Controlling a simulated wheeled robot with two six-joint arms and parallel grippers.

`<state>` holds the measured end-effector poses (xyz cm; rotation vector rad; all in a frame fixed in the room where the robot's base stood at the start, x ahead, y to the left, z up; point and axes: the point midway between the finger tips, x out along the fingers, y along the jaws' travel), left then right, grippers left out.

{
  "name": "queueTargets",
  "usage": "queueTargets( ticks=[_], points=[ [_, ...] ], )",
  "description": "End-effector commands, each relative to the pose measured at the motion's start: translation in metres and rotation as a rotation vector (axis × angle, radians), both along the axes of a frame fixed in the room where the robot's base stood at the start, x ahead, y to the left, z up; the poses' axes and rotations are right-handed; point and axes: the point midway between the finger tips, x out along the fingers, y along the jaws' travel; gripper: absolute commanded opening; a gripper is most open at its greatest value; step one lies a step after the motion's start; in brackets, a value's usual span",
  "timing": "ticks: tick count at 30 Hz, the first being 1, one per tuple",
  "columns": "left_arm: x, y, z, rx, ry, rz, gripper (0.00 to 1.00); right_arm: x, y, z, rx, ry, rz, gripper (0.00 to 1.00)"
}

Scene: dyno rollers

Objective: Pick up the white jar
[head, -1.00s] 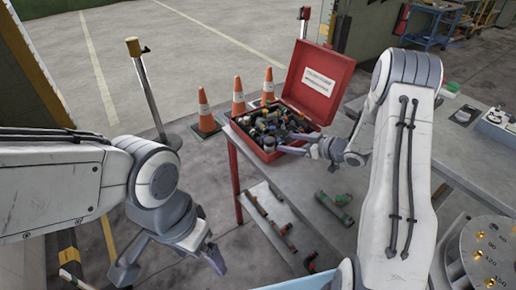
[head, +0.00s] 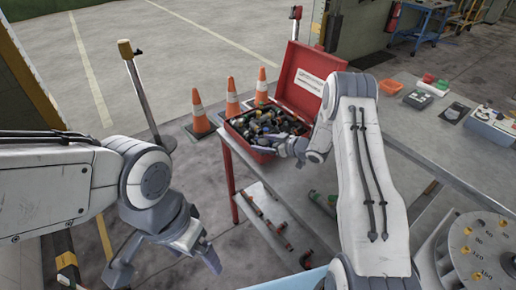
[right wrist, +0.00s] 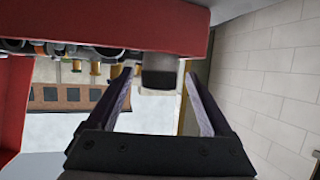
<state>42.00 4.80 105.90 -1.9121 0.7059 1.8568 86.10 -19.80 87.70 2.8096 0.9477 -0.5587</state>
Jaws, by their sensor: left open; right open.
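No clear white jar stands out in the head view. In the right wrist view, a small object with a dark grey part and a pale part (right wrist: 158,79) shows between the fingers, against the red box wall; I cannot tell for sure that it is the white jar. My right gripper (head: 290,148) is open at the front right side of the red box, and its fingers also show in the right wrist view (right wrist: 160,95). The fingers do not visibly grip the object. My left gripper (head: 165,264) is open and empty, low above the floor at left.
The open red box (head: 322,78), full of dark small parts (head: 268,125), stands on a grey table (head: 405,120). Several orange cones (head: 198,112) stand behind it. A round metal disc (head: 480,250) is at the lower right.

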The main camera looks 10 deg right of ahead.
Motion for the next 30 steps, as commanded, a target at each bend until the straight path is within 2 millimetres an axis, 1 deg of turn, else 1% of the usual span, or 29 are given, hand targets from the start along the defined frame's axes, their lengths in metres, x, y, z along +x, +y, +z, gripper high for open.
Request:
queueTargets(
  ticks=[1, 2, 3, 5, 6, 7, 8, 16, 20, 23, 26, 27, 30],
  points=[
    [0.0, 0.0, 0.0, 0.0, 0.0, 0.0, 0.9, 0.0, 0.0, 0.0, 0.0, 0.0, 0.0, 0.81],
    [0.0, 0.0, 0.0, 0.0, 0.0, 0.0, 0.9, 0.0, 0.0, 0.0, 0.0, 0.0, 0.0, 0.69],
    [0.0, 0.0, 0.0, 0.0, 0.0, 0.0, 0.9, 0.0, 0.0, 0.0, 0.0, 0.0, 0.0, 0.54],
    [0.0, 0.0, 0.0, 0.0, 0.0, 0.0, 0.9, 0.0, 0.0, 0.0, -0.001, -0.001, 0.0, 0.31],
    [0.0, 0.0, 0.0, 0.0, 0.0, 0.0, 0.9, 0.0, 0.0, 0.0, 0.0, 0.0, 0.001, 0.16],
    [0.0, 0.0, 0.0, 0.0, 0.0, 0.0, 0.9, 0.0, 0.0, 0.0, 0.0, 0.0, 0.001, 0.04],
    [0.0, 0.0, 0.0, 0.0, 0.0, 0.0, 0.9, 0.0, 0.0, 0.0, 0.0, 0.0, 0.001, 0.0],
    [0.0, 0.0, 0.0, 0.0, 0.0, 0.0, 0.9, 0.0, 0.0, 0.001, 0.0, 0.0, 0.001, 0.0],
    [0.0, 0.0, -0.002, 0.0, 0.0, 0.0, 0.9, 0.0, 0.0, 0.007, -0.001, -0.001, 0.002, 0.0],
    [0.0, 0.0, -0.005, 0.0, 0.0, 0.0, 0.9, 0.0, 0.0, 0.018, -0.002, -0.003, 0.002, 0.0],
    [0.0, 0.0, -0.008, 0.0, 0.0, 0.0, 0.9, 0.0, -0.001, 0.036, -0.004, -0.005, 0.0, 0.0],
    [0.0, 0.0, -0.01, 0.0, 0.0, 0.0, 0.9, 0.0, -0.001, 0.044, -0.003, -0.006, 0.0, 0.0],
    [0.0, 0.0, -0.012, 0.0, 0.0, 0.0, 0.9, -0.018, -0.02, 0.055, -0.002, -0.001, -0.006, 0.0]
  ],
)
